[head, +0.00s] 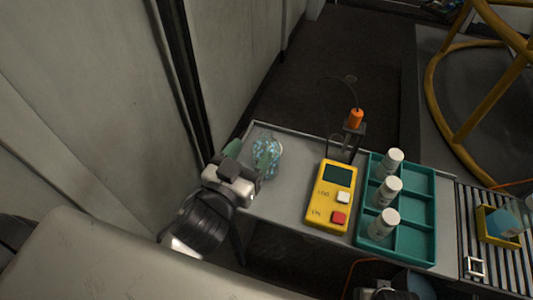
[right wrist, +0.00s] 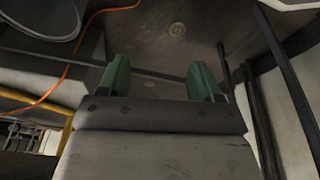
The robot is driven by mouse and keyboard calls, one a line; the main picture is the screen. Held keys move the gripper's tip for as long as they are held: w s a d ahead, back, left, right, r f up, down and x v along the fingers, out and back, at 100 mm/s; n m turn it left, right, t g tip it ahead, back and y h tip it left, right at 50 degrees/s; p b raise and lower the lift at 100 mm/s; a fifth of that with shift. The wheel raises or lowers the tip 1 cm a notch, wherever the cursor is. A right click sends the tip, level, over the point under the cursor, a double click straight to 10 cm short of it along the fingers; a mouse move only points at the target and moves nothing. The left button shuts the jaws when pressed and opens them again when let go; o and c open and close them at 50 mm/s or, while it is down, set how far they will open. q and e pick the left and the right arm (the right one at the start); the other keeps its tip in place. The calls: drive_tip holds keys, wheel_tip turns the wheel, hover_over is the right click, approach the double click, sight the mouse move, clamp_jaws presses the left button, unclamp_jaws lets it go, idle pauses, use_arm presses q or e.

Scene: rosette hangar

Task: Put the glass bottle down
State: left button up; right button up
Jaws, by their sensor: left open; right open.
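The glass bottle (head: 272,146) is clear and bluish, at the left end of the grey table in the head view. It appears to stand on the tabletop, partly hidden by a green finger. My left gripper (head: 250,153) is open at the bottle, with one green finger in front of it and the other to its left. I cannot tell whether the fingers touch the glass. My right gripper (right wrist: 159,80) is open in the right wrist view, with nothing between its green fingers.
On the grey table (head: 285,198), right of the bottle, lie a yellow device (head: 333,193) with buttons and a teal tray (head: 417,215) holding white bottles (head: 388,192). An orange-topped probe (head: 355,118) stands behind. A slatted roller section (head: 510,262) adjoins at right. A wall closes the left side.

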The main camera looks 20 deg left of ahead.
use_arm(q)
drive_tip(key=w, duration=0.3)
drive_tip(key=w+d, duration=0.1)
drive_tip(key=w, duration=0.4)
drive_tip(key=shift+w+d+f, duration=0.2)
drive_tip(key=shift+w+d, duration=0.1)
drive_tip(key=shift+d, duration=0.05)
clamp_jaws()
